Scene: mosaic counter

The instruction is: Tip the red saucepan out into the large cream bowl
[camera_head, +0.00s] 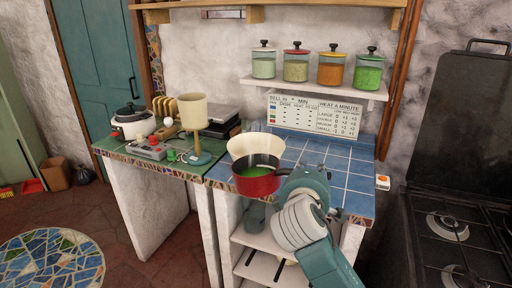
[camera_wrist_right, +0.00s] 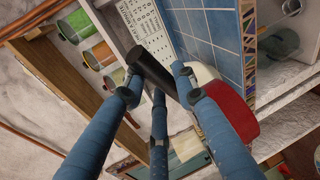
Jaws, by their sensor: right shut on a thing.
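The red saucepan (camera_head: 258,186) has a dark inside with green contents showing, and looks roughly level. It is at the front edge of the blue-tiled counter, in front of the large cream bowl (camera_head: 254,143) and hiding its lower part. My right gripper (camera_head: 292,178) is at the pan's right side. In the right wrist view its blue fingers (camera_wrist_right: 158,88) are shut around the pan's black handle (camera_wrist_right: 148,68). The red pan side (camera_wrist_right: 228,108) shows beyond the fingers, with part of the cream bowl (camera_wrist_right: 203,73) behind. My left gripper is not in view.
A cream lamp-like stand (camera_head: 194,115), a rice cooker (camera_head: 130,122) and small items stand on the green counter to the left. Lidded jars (camera_head: 296,66) line a shelf above. Blue tiles (camera_head: 345,188) right of the bowl are clear. A stove (camera_head: 455,235) is far right.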

